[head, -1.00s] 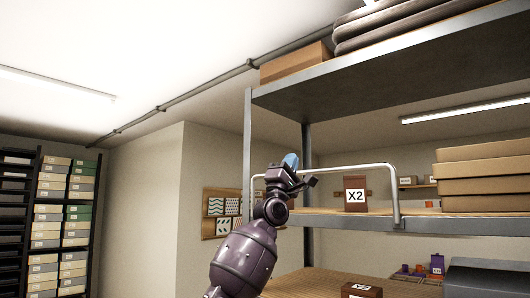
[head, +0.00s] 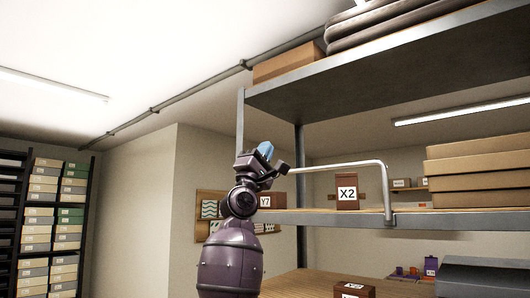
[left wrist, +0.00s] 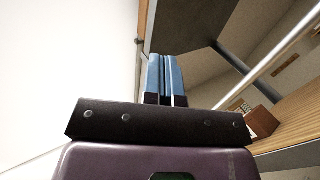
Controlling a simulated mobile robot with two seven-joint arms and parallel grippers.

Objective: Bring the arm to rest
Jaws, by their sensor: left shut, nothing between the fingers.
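My left arm rises from the bottom of the head view, with its left gripper (head: 265,150) raised in front of the shelf unit's left post. The gripper's blue fingertips are together and hold nothing. In the left wrist view, the two blue fingers (left wrist: 165,78) stand side by side, closed, pointing up toward the upper shelf's underside. The gripper appears beside the left end of the metal rail, and I cannot tell the exact gap. My right gripper is not in view.
The shelf unit has an upper shelf (head: 400,72) and a middle shelf (head: 340,217) with a metal rail (head: 350,163). A brown X2 box (head: 347,204) and a Y7 box (head: 265,201) stand there. Stacked cartons (head: 470,170) are at right. Open room lies to the left.

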